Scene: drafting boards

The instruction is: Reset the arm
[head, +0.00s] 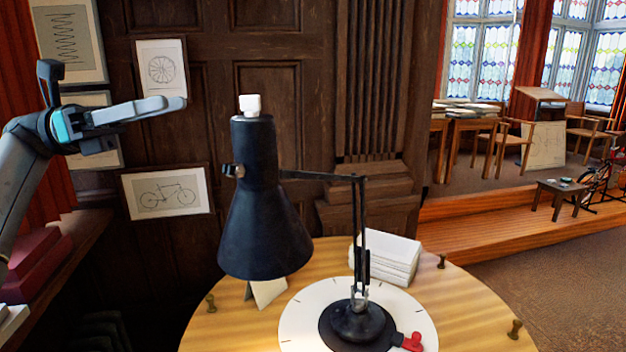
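A black desk lamp (262,215) stands on the round wooden table. Its cone shade hangs down at the left, with a white block-shaped knob (250,104) on top. A thin lamp arm (320,177) runs level from the shade to an upright post (360,235). The post rises from a dark round base (355,327) on a white dial (300,325) with tick marks. A red pointer or lever (411,342) sticks out at the base's right. My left gripper (172,106) is raised left of the shade, apart from it, seen side-on. My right gripper is out of view.
A stack of white paper (388,257) and a small folded card (268,291) are on the round table (460,320). Brass pegs (514,329) stand near its edge. Framed drawings (166,191) hang on the dark panelled wall behind. Open floor lies at the right.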

